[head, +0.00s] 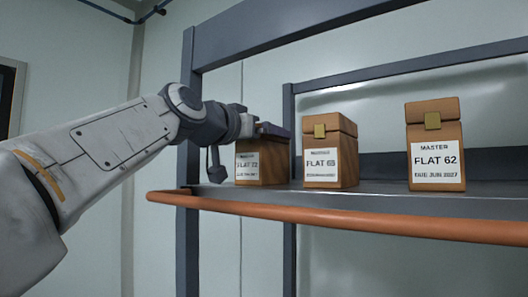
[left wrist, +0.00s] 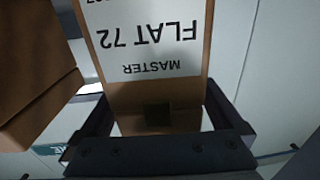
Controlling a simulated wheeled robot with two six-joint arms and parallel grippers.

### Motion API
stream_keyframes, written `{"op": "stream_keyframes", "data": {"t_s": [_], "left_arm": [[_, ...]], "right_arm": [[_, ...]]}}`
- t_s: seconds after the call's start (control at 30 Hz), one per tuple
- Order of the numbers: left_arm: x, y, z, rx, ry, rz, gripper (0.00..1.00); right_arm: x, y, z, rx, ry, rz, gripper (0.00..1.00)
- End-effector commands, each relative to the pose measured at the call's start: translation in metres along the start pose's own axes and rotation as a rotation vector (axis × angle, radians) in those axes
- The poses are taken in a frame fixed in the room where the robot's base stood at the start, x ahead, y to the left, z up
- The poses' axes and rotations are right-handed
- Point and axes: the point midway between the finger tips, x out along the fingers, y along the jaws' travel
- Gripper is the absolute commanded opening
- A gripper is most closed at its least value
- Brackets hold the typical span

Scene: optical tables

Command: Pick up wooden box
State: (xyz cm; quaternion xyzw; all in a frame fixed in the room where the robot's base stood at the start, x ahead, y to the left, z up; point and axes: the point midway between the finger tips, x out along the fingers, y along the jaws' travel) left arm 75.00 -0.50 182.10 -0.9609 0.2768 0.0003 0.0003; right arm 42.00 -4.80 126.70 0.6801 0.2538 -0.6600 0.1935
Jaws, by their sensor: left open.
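Three wooden boxes with brass clasps and white labels stand upright on a shelf. The left box (head: 262,165) is marked FLAT 72, the middle one (head: 346,163) FLAT 63 or similar, and the right one (head: 436,148) FLAT 62. My left gripper (head: 268,131) is at the top of the left box, covering its clasp and part of its lid in the head view. In the left wrist view, the FLAT 72 box (left wrist: 185,85) appears upside down between the two spread, open fingers. I cannot tell whether they touch it. My right gripper is not in view.
The dark shelf (head: 385,196) has an orange rail (head: 340,224) along its front edge and blue-grey posts (head: 188,120). A neighbouring wooden box (left wrist: 40,85) is close beside one finger in the left wrist view. There is free room between the middle and right boxes.

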Motion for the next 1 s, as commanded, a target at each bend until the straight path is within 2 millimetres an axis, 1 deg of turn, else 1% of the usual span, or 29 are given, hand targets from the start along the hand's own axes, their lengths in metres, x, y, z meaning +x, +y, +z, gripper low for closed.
{"op": "stream_keyframes", "data": {"t_s": [0.07,0.1,0.17,0.2,0.27,0.3,0.33,0.37,0.73,1.0], "left_arm": [[0.000,0.000,0.000,0.000,0.000,0.000,1.00],[0.000,0.000,0.000,0.000,0.000,0.000,0.92],[0.000,0.000,0.000,0.000,0.000,0.000,0.69],[-0.001,0.000,0.000,0.000,0.000,0.000,0.54],[-0.001,0.000,0.000,0.000,0.001,0.000,0.31],[-0.001,0.000,0.000,0.000,0.001,0.000,0.16],[-0.001,0.000,0.000,0.000,0.001,0.000,0.04],[-0.001,0.000,0.000,0.000,0.001,0.000,0.00],[-0.002,0.000,-0.006,0.000,0.006,0.000,0.00],[-0.001,0.002,-0.025,0.000,0.007,0.002,0.00]], "right_arm": [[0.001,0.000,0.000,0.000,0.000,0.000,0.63],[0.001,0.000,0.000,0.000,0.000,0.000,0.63],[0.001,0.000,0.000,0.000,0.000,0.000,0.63],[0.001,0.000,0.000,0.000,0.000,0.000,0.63],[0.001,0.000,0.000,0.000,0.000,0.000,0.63],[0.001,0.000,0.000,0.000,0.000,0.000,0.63],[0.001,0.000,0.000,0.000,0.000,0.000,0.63],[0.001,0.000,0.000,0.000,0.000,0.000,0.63],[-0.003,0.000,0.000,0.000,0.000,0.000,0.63],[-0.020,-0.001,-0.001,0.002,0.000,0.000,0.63]]}}
